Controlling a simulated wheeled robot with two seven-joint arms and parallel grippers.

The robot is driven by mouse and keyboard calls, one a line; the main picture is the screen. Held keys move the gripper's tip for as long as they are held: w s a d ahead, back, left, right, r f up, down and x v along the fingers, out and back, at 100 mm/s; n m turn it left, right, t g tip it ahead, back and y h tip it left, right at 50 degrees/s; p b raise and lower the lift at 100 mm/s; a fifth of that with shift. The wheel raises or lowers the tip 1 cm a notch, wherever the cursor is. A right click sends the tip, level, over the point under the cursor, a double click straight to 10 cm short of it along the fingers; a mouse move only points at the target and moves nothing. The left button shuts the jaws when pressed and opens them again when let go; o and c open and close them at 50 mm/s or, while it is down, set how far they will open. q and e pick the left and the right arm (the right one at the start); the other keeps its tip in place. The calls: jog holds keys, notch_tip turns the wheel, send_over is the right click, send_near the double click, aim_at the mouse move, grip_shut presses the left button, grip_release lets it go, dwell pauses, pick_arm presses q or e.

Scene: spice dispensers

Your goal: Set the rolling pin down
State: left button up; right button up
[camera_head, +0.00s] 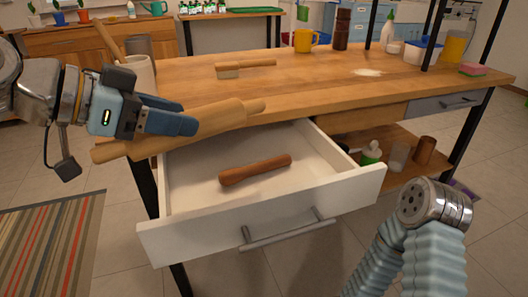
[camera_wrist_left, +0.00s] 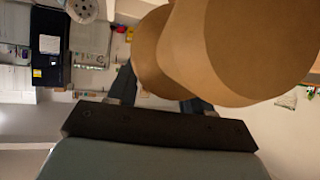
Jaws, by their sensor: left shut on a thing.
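The rolling pin (camera_head: 215,118) is a pale wooden roller with a handle at each end. It lies nearly level in the head view, over the table's left front corner and the back left of the open drawer. My left gripper (camera_head: 190,118) is shut on it, with the fingers reaching in from the left. In the left wrist view, the rolling pin (camera_wrist_left: 225,50) fills the upper right, close to the fingers. I cannot tell whether it touches the table. My right arm shows at the lower right of the head view, but its gripper's fingers are not seen.
The white drawer (camera_head: 275,222) stands open and holds a brown wooden pestle-like piece (camera_head: 255,169). On the wooden table (camera_head: 310,85) are a brush (camera_head: 245,67), a yellow mug (camera_head: 305,40) and a white crock (camera_head: 141,75) behind my left gripper. The table's middle is mostly clear.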

aim_at(225, 123)
pick_arm(q)
jog(key=x, duration=0.5)
jog(key=w+x, duration=0.1)
jog(key=x, duration=0.4)
jog(key=shift+w+a+r, duration=0.1)
jog(key=shift+a+r, duration=0.15)
jog(key=shift+w+d+f+b, duration=0.25)
jog(key=shift+w+d+f, duration=0.25)
jog(key=shift+f, duration=0.9)
jog(key=shift+w+d+f+b, duration=0.3)
jog(key=shift+w+d+f, duration=0.2)
jog(key=shift+f, duration=0.85)
jog(key=shift+w+d+f+b, duration=0.25)
jog(key=shift+w+d+f, duration=0.25)
jog(key=shift+f, duration=0.9)
jog(key=shift+f+b, duration=0.25)
jog(key=shift+b, duration=0.1)
jog(key=o, duration=1.2)
